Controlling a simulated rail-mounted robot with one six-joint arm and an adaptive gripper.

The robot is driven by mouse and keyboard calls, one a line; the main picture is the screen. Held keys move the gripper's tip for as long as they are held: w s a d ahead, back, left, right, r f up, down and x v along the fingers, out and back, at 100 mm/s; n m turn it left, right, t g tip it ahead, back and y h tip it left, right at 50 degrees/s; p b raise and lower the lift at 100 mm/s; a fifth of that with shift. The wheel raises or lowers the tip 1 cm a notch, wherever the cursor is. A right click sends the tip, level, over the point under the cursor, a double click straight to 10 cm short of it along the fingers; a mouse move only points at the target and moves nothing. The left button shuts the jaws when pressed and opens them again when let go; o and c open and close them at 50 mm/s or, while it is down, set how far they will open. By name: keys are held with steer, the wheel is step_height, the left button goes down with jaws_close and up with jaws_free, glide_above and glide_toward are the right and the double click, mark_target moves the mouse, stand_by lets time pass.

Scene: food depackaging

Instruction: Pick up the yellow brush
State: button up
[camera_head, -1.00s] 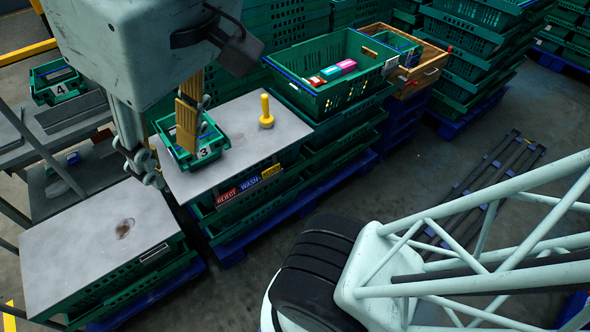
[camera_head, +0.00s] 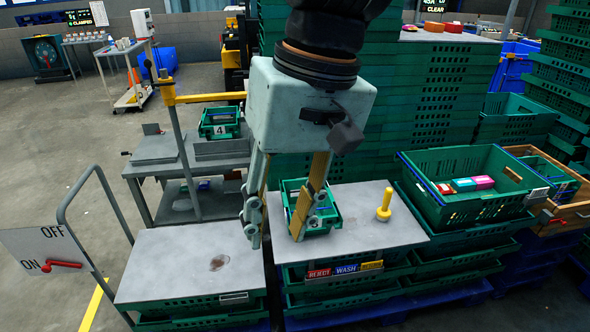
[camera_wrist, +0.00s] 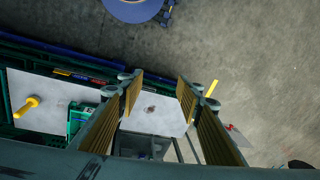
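The yellow brush (camera_head: 384,205) stands upright on the right grey tabletop (camera_head: 365,240), with a round base and a thin upright handle. It also shows at the left edge of the wrist view (camera_wrist: 29,105). My gripper (camera_head: 275,232) is open and empty. It hangs to the left of the brush, in front of the small green crate marked 3, and is clear of the brush. In the wrist view, its ridged tan fingers (camera_wrist: 161,97) are wide apart, with a grey tabletop seen below between them.
A small green crate (camera_head: 331,217) sits left of the brush, partly behind my finger. A large green crate (camera_head: 440,213) with coloured packs stands to the right. The left grey tabletop (camera_head: 165,270) is bare except for a dark mark. Tall crate stacks (camera_head: 430,90) rise behind.

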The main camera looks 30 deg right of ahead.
steer(key=w+d+f+m+g+y+b, duration=0.1)
steer(key=w+d+f+m+y, duration=0.1)
steer(key=w+f+m+y, duration=0.6)
steer(key=w+d+f+m+t+y+b, duration=0.1)
steer(key=w+d+f+m+t, duration=0.2)
steer(key=w+d, duration=0.4)
steer(key=w+d+f+m+t+y+b, duration=0.1)
steer(key=w+d+f+m+t, duration=0.1)
steer(key=w+d+m, duration=0.3)
steer(key=w+d+f+m+t+h+b, duration=0.15)
steer(key=d+f+m+t, duration=0.3)
steer(key=d, duration=0.65)
steer(key=w+d+f+m+t+h, duration=0.1)
steer(key=w+d+f+m+t, duration=0.3)
steer(key=d, duration=0.7)
steer(key=s+d+f+m+t+h+b, duration=0.1)
steer(key=s+d+f+m+t+h, duration=0.2)
steer(key=d+f, duration=0.45)
steer(key=s+d+f+m+t+h, duration=0.1)
steer(key=s+d+f+m+h, duration=0.3)
steer(key=d, duration=0.7)
steer(key=m+h, duration=0.4)
steer(key=h, duration=0.1)
glide_toward(386, 204)
steer(key=shift+n, duration=0.25)
steer(key=s+r, duration=0.1)
steer(key=s+d+r+b, duration=0.1)
steer(key=s+r, duration=0.1)
steer(key=shift+d, duration=0.1)
steer(key=shift+w, duration=0.15)
